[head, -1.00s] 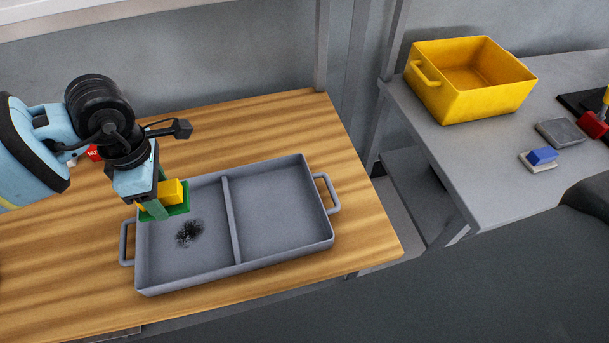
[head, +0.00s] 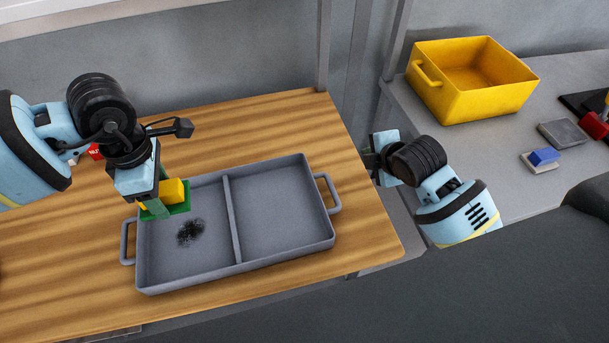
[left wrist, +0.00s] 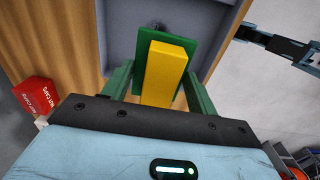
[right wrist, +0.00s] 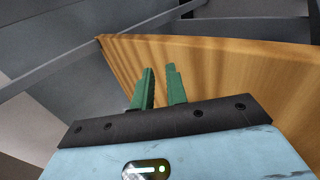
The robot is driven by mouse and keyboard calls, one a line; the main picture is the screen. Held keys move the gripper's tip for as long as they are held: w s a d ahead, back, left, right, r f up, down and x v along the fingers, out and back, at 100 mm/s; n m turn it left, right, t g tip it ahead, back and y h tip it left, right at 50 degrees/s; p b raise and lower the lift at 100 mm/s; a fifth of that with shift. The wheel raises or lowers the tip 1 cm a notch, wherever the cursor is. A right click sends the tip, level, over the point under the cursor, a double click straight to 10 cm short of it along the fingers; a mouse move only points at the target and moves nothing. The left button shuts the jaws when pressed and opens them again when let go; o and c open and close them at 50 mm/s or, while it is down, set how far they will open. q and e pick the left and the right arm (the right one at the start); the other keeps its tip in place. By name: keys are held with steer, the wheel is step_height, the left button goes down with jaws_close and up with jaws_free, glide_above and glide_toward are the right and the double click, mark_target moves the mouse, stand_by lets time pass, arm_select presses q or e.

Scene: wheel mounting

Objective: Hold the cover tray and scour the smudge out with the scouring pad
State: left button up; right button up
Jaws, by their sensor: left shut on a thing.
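The grey cover tray (head: 285,215) lies on the wooden table, with a divider making two compartments and a handle at each end. A dark smudge (head: 191,232) is on the floor of its left compartment. My left gripper (head: 165,208) is shut on the scouring pad (head: 175,191), a green pad with a yellow block, above the back left part of the tray. The pad also shows in the left wrist view (left wrist: 168,75). My right gripper (right wrist: 160,85) is open and empty in the right wrist view, beside the table's right edge, apart from the tray's right handle (head: 329,193).
A yellow bin (head: 455,105) stands on the grey side bench, with a blue-topped block (head: 543,156) and a grey block (head: 562,133). A red box (left wrist: 35,97) is on the wooden table behind my left gripper. The table's right end is clear.

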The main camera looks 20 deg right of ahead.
mark_target(318, 191)
steer(key=a+r+n, duration=0.1)
steer(key=a+n, duration=0.2)
steer(key=s+a+r+n+g, duration=0.1)
steer(key=a+r+n, duration=0.1)
steer(key=a, duration=0.2)
steer(key=s+a+r+n+y, duration=0.1)
steer(key=a+r+n, duration=0.1)
steer(key=a+n, duration=0.1)
steer(key=shift+a+r+n+g, duration=0.2)
steer(key=shift+n+g, duration=0.1)
steer(key=shift+g, duration=0.1)
steer(key=s+a+r+n+g+h, duration=0.1)
steer(key=s+a+r+n+g, duration=0.1)
steer(key=s+n, duration=0.4)
steer(key=a+n, duration=0.1)
steer(key=n, duration=0.2)
steer(key=shift+s+a+r+n, duration=0.25)
steer(key=shift+a+r+n, duration=0.05)
steer(key=shift+a, duration=0.05)
steer(key=shift+f, duration=0.1)
steer(key=x, duration=1.2)
steer(key=shift+s+d, duration=0.1)
steer(key=shift+d, duration=0.1)
jaws_close()
